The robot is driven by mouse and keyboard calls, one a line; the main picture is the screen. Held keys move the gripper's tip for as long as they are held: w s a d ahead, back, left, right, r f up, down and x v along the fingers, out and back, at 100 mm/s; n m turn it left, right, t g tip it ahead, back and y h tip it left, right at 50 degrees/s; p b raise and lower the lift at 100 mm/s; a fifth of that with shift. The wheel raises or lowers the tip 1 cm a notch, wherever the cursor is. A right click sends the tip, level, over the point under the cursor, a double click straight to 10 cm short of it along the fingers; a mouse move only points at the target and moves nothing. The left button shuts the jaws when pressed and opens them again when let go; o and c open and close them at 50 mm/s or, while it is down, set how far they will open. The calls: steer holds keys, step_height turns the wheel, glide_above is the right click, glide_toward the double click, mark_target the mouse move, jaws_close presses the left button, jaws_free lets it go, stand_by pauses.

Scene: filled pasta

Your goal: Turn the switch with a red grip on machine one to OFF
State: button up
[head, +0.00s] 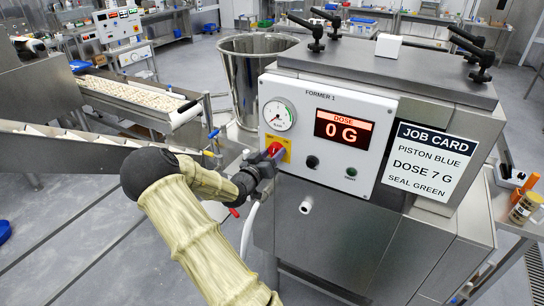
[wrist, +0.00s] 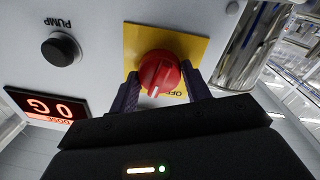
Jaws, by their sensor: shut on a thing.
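The switch's red grip (head: 275,149) sits on a yellow plate (head: 285,142) at the left of machine one's white panel, labelled FORMER 1. In the wrist view, which shows the panel upside down, the red grip (wrist: 160,73) has a white line pointing down the picture, just left of upside-down OFF lettering (wrist: 177,93). I cannot tell whether it lines up exactly. My gripper (head: 268,158) is at the switch, its purple fingers on either side of the grip and shut on it. In the head view my gripper partly hides the switch.
The panel carries a round gauge (head: 279,115), a red display reading 0 G (head: 343,130), a black PUMP knob (head: 312,162) and a green button (head: 351,172). A job card (head: 432,165) is at right. A steel bin (head: 255,75) and a conveyor (head: 135,98) stand behind and left.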

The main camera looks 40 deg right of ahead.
steer(key=n, duration=0.6)
steer(key=shift+t, duration=0.3)
steer(key=n, duration=0.6)
steer(key=shift+t, duration=0.4)
steer(key=o, duration=1)
steer(key=shift+c, duration=0.2)
steer(key=b+v, duration=0.5)
steer(key=v, duration=1.2)
steer(key=shift+a+b, duration=0.25)
steer(key=shift+b, duration=0.1)
